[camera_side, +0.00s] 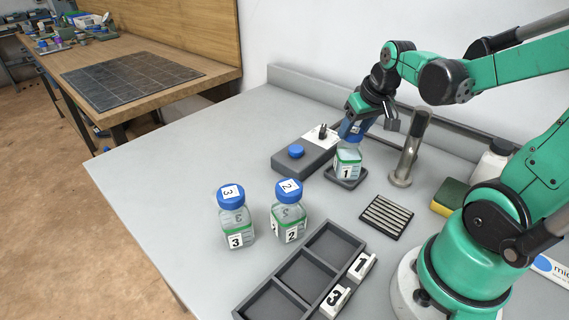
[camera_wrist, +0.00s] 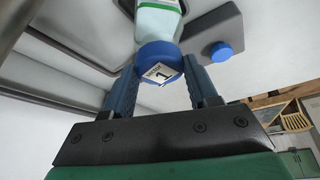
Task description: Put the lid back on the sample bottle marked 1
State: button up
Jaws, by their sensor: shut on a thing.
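The sample bottle marked 1 (camera_side: 347,165) stands upright on a small dark tray (camera_side: 343,182). It also shows at the top of the wrist view (camera_wrist: 160,18). My gripper (camera_side: 353,131) points down over it, shut on a blue lid. In the wrist view, the lid (camera_wrist: 157,60) has a white label with a 1 and sits between my two fingers (camera_wrist: 160,75). The lid is at the bottle's mouth, in line with it. I cannot tell whether it is fully seated. My fingers hide part of the lid in the side view.
Bottles 3 (camera_side: 235,218) and 2 (camera_side: 288,212) stand left, with blue lids. A grey box (camera_side: 305,163) with a blue knob and a metal post (camera_side: 409,150) flank the tray. A compartment rack (camera_side: 300,272), grating (camera_side: 386,216) and sponge (camera_side: 449,197) lie nearer.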

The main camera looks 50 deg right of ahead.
dwell(0.3)
jog(key=o, duration=1.5)
jog(key=shift+c, duration=0.2)
jog(key=shift+r, duration=3.45)
grip_shut()
jog(key=shift+f, duration=0.1)
